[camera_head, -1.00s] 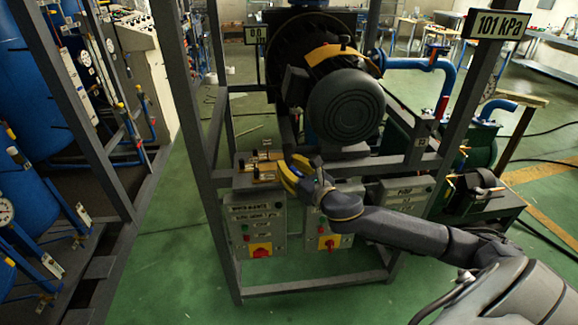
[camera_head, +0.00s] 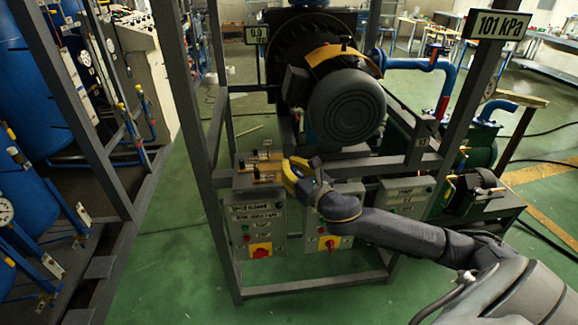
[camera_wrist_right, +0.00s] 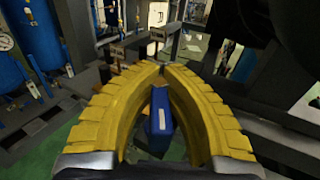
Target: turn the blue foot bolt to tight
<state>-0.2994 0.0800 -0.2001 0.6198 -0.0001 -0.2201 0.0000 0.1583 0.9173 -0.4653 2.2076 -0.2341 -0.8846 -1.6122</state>
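My right gripper (camera_head: 288,168) is at the front of the grey frame, just right of the brass fittings (camera_head: 262,167). I see no clear contact with the fingers. In the head view the bolt cannot be made out. My left gripper is out of view.
The motor (camera_head: 346,106) sits above and right of my right gripper. Control boxes with red knobs (camera_head: 260,250) hang below it on the frame. A grey post (camera_head: 187,90) stands to the left. Green floor (camera_head: 170,235) is clear between the frames.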

